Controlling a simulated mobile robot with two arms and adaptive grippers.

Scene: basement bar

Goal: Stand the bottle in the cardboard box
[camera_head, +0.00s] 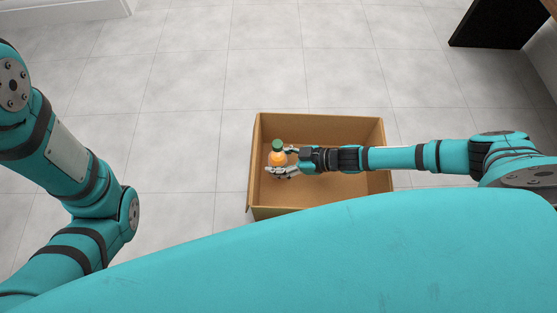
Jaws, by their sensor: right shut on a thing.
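An open cardboard box (252,165) sits on the floor in front of me. An orange bottle (277,157) with a green cap appears upright, over or inside the left part of the box. My right gripper (284,161) reaches in from the right and is shut on the bottle, a finger on either side of it. The bottle's base is hidden, so I cannot tell if it touches the box floor. My left arm is at the left edge; its gripper is out of view.
Grey tiled floor (190,80) lies clear around the box. A dark piece of furniture (497,24) stands at the top right, and a white wall base (60,12) is at the top left. My teal body hides the lower part of the view, close to the box's near side.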

